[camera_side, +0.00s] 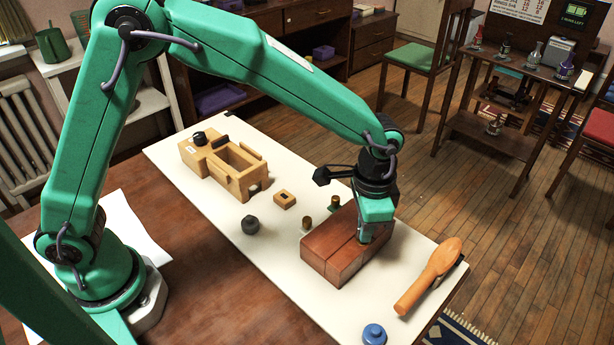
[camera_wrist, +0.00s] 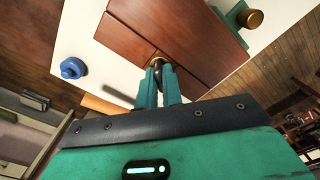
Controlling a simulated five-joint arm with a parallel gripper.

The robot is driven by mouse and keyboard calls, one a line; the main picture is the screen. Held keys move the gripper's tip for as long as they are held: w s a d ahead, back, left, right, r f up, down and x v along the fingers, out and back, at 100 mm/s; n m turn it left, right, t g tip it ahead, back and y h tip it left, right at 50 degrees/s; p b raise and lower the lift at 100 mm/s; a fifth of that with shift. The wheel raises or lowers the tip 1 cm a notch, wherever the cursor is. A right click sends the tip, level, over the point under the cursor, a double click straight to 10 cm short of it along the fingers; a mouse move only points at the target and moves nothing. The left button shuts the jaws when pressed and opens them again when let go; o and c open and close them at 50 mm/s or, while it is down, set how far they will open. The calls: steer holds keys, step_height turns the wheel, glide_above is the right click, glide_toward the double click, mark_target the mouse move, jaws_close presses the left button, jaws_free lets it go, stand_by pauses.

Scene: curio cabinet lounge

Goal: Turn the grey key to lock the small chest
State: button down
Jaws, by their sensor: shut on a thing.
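The small chest (camera_side: 335,250) is a red-brown wooden box on the white board, and it fills the upper middle of the wrist view (camera_wrist: 185,25). My gripper (camera_side: 368,236) points down at the chest's right part in the side view. In the wrist view my gripper (camera_wrist: 162,74) is shut on the grey key (camera_wrist: 157,64), of which only a small dark part shows between the fingertips.
On the white board (camera_side: 270,285) are a wooden box with compartments (camera_side: 240,160), a small wooden block (camera_side: 284,199), a dark grey knob (camera_side: 250,224), brass knobs (camera_side: 306,222), a wooden brush (camera_side: 430,275) and a blue knob (camera_side: 374,334). The board's front left is clear.

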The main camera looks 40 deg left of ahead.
steer(key=m, duration=0.4)
steer(key=shift+f+m, duration=0.2)
steer(key=shift+m, duration=0.1)
steer(key=m, duration=0.5)
steer(key=shift+f, duration=0.1)
steer(key=shift+a, duration=0.1)
stand_by(0.3)
steer(key=c, duration=1.2)
jaws_free()
steer(key=shift+r, duration=0.25)
steer(key=shift+r, duration=3.8)
